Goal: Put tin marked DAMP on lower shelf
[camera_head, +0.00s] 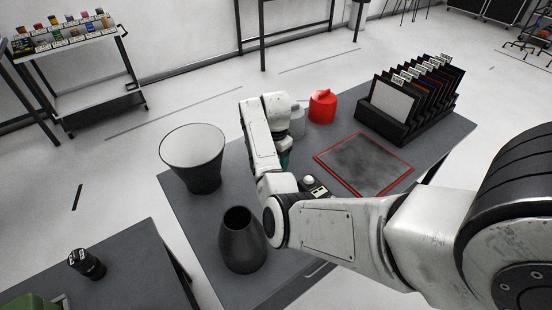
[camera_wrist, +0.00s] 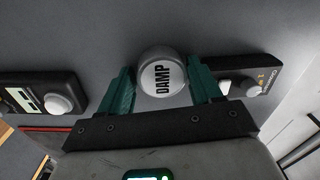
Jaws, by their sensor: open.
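The tin marked DAMP (camera_wrist: 161,77) is round and pale, with its lettered top facing the wrist camera. My gripper (camera_wrist: 160,90) has its two green fingers apart, one on each side of the tin; I cannot tell whether they touch it. In the head view my gripper (camera_head: 285,160) points down over the dark table and is partly hidden by my arm. A grey tin (camera_head: 297,116) shows just behind it, but its marking cannot be read there. A shelf unit at the back left has a bare lower shelf (camera_head: 100,100).
Devices with knobs (camera_wrist: 60,105) flank the gripper. Floor is clear toward the shelves.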

